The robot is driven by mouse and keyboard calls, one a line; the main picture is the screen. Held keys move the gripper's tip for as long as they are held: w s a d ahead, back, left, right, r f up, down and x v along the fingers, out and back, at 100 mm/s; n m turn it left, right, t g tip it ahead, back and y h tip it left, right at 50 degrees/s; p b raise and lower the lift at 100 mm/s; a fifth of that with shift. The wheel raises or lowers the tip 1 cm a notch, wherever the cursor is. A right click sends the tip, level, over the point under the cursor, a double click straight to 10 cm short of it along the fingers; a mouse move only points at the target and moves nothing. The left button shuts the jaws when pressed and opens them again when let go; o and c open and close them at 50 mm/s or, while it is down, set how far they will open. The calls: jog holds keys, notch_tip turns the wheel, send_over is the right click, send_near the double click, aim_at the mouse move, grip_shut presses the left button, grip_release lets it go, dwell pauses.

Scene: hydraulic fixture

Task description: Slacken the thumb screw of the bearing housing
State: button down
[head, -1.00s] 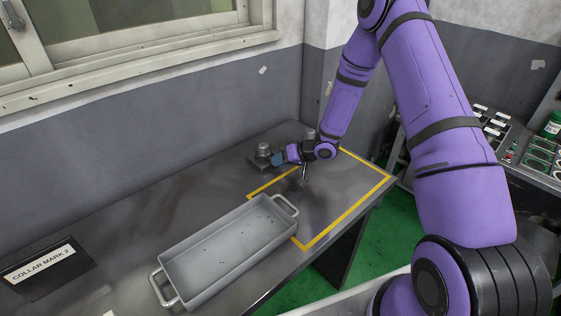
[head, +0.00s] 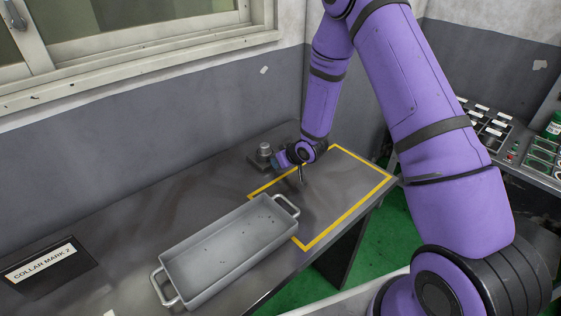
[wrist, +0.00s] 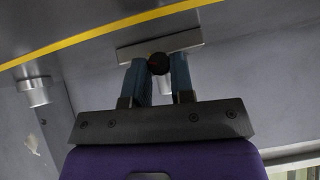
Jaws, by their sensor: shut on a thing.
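The bearing housing (head: 265,149), a grey cylinder on a flat metal block, stands on the bench near the wall in the head view. In the wrist view, which looks upside down, its block (wrist: 175,44) lies just beyond my fingertips. A dark round knob, seemingly the thumb screw (wrist: 157,63), sits between the two blue fingers. My gripper (head: 276,160) reaches the housing from the right and is shut on this screw, as the wrist view also shows (wrist: 158,70). My wrist hides part of the housing's near side in the head view.
A grey tray (head: 168,260) with handles stands at the bench front. A yellow line (head: 345,215) marks an area to the right, mostly bare. A second metal cylinder (wrist: 33,92) shows in the wrist view. A sign (head: 45,262) reads "COLLAR MARK 2".

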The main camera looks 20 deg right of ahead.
jog(key=n+h, duration=0.1)
jog(key=a+n+t+h, duration=0.1)
jog(key=h, duration=0.1)
jog(key=shift+s+t, duration=0.15)
jog(key=shift+t, duration=0.15)
jog(key=shift+f+n+t+h, duration=0.15)
jog(key=shift+n+t+h, duration=0.65)
jog(key=shift+h, duration=0.7)
jog(key=c, duration=1.3)
grip_release()
jog(key=shift+o, duration=0.2)
jog(key=v, duration=1.1)
jog(key=shift+a, duration=0.1)
